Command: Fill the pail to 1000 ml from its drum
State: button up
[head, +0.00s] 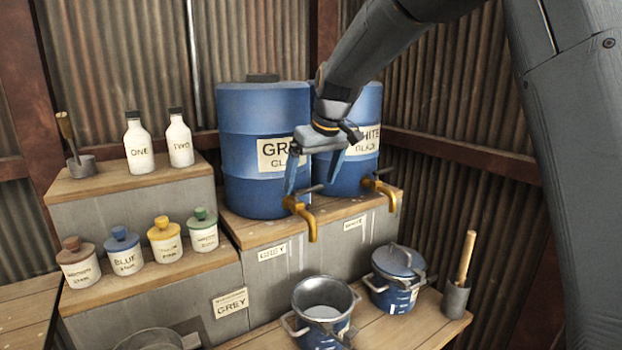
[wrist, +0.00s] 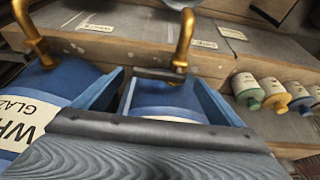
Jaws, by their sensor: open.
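The blue grey-glaze drum (head: 245,120) stands on the raised shelf, with a brass tap (head: 308,219) pointing down at its front. An open blue pail (head: 340,337) stands below that tap; its inside looks pale, and I cannot read a fill level. My gripper (head: 310,185) is open in front of the drum, just above its tap. In the wrist view, the dark tap lever (wrist: 157,74) shows between my spread fingers (wrist: 158,82), with the brass tap (wrist: 184,40) beyond. I cannot tell whether the fingers touch the lever. No stream shows from the tap.
The white-glaze drum (head: 345,178) with its own tap (head: 380,190) stands close on the right. A lidded blue pail (head: 393,295) and a pot with a wooden-handled tool (head: 456,299) stand right of the open pail. Jars (head: 127,258) and bottles (head: 139,150) fill the left shelves.

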jog(key=shift+w+a+f, duration=0.1)
jog(key=shift+w+f, duration=0.05)
jog(key=shift+f, duration=0.3)
jog(key=shift+c, duration=0.5)
jog(key=c, duration=1.4)
